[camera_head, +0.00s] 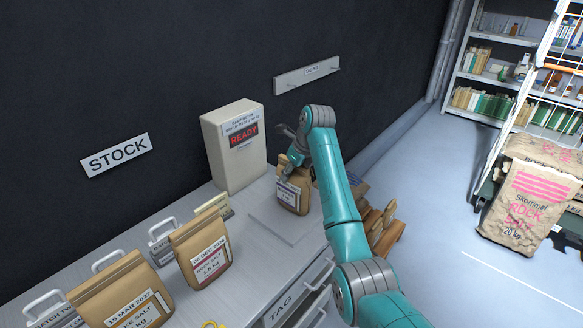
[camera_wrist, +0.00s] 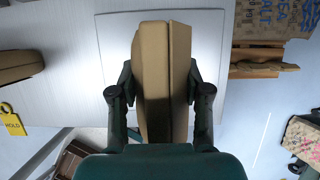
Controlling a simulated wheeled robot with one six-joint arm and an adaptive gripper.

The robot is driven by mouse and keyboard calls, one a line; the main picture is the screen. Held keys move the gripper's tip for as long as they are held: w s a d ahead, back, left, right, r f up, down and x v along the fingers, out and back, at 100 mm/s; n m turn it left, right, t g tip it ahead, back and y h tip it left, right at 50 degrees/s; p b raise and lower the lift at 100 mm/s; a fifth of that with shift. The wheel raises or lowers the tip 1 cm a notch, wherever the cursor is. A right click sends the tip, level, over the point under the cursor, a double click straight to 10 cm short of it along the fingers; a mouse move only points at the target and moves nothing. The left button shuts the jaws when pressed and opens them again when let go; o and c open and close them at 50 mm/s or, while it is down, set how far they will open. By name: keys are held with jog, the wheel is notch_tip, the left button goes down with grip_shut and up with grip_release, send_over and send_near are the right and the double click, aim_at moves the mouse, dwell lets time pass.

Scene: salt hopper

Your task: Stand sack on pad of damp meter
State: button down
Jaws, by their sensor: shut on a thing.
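A brown paper sack (camera_head: 291,196) with a white label is held upright in my gripper (camera_head: 293,158). In the wrist view the sack (camera_wrist: 153,75) is seen from above between the two fingers (camera_wrist: 163,90), which press on its sides. The damp meter (camera_head: 233,150) is a pale box with a red READY display, standing against the dark wall. Its flat pale pad (camera_head: 283,228) lies on the counter in front, and also shows under the sack in the wrist view (camera_wrist: 110,40). The sack is over the pad's back right part; I cannot tell whether its base touches.
More brown sacks (camera_head: 201,247) (camera_head: 125,295) stand on the counter (camera_head: 190,308) at left, by white-handled holders (camera_head: 163,238). A yellow HOLD tag (camera_wrist: 12,120) lies left in the wrist view. Wooden pieces (camera_head: 385,232) are right of the counter; large rock salt bags (camera_head: 530,205) are farther right.

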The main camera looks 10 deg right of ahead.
jog(key=c, duration=0.5)
grip_release()
jog(key=v, duration=1.2)
jog(key=shift+w+r, duration=0.1)
